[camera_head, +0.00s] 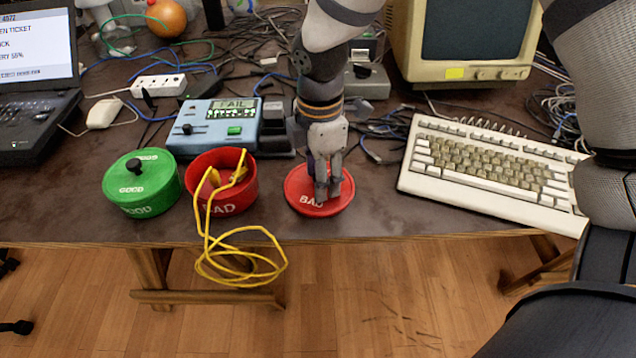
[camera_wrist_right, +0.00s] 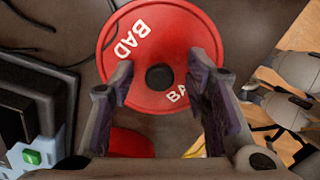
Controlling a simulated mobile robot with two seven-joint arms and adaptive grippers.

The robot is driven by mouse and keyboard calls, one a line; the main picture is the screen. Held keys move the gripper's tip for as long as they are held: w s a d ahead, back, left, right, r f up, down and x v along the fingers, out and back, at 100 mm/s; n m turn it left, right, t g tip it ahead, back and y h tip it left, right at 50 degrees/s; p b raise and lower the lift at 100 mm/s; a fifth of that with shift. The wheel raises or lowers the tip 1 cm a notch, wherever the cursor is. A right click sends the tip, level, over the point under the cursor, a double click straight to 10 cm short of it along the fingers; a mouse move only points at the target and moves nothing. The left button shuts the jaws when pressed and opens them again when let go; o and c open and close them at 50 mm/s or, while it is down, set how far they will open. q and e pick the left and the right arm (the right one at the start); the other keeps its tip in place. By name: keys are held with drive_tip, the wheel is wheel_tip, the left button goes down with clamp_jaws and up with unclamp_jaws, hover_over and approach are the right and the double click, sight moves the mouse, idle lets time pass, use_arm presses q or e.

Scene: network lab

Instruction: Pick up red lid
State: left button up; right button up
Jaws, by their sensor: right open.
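The red lid (camera_head: 297,200) lies flat on the table near its front edge, marked "BAD". In the right wrist view the lid (camera_wrist_right: 137,45) fills the upper middle, with its dark round knob (camera_wrist_right: 159,77) at the centre. My right gripper (camera_head: 328,194) points down over the lid. In the right wrist view its two fingers (camera_wrist_right: 165,88) stand apart on either side of the knob, with nothing gripped. Whether the fingertips touch the lid cannot be told. My left gripper does not show in the head view.
Left of the lid stands an open red container (camera_head: 232,200) with a yellow cable (camera_head: 240,272) hanging over the table edge. Beyond it is a green lidded container (camera_head: 141,188). A tester reading "FAIL" (camera_head: 213,127) sits behind. A keyboard (camera_head: 488,167) lies to the right.

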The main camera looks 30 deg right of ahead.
drive_tip(key=shift+r, duration=0.1)
drive_tip(key=shift+c, duration=0.4)
clamp_jaws()
